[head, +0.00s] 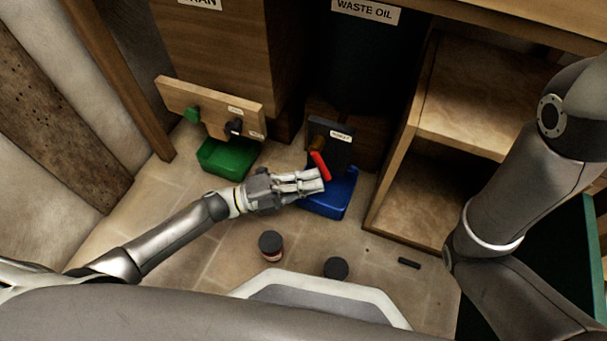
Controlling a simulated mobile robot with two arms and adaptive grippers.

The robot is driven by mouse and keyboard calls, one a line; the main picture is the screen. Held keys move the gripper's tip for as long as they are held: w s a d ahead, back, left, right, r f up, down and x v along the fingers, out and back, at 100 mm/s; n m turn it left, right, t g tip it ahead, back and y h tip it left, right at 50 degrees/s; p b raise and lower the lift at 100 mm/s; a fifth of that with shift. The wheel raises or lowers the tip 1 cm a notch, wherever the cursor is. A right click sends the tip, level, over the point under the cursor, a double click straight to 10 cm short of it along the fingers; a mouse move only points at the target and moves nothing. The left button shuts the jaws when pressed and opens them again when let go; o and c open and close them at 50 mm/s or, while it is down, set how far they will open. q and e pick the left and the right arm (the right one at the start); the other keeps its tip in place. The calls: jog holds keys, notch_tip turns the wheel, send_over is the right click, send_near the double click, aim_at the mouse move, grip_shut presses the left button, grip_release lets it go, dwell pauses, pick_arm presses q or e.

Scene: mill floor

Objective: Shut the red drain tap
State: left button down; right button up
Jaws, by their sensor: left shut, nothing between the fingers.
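The red drain tap (320,166) is a red lever on a dark block (331,146) with a brass-coloured fitting (317,142), below the dark waste oil container (372,62). The lever slants down to the right from the fitting. A blue tray (344,198) sits on the floor beneath it. My left gripper (322,181) is shut and empty. Its fingertips are over the blue tray, close to the lower end of the red lever; I cannot tell whether they touch it. My right arm is at the right edge, but its gripper is out of view.
A wooden board (210,106) with green and black taps stands at left, above a green tray (226,158). A jar (271,246), a dark round lid (336,269) and a small black bar (409,263) are on the floor. Open wooden shelves (399,160) stand right of the blue tray.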

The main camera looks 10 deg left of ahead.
pick_arm(q)
jog(key=d+r, duration=0.1)
jog(key=d+r+n+t+h+p, duration=0.1)
jog(key=d, duration=0.1)
jog(key=s+d+r+n+t, duration=0.1)
jog(key=shift+d+h, duration=0.3)
jog(key=shift+h, duration=0.1)
jog(key=shift+f, duration=0.1)
jog(key=v, duration=1.2)
dwell(0.6)
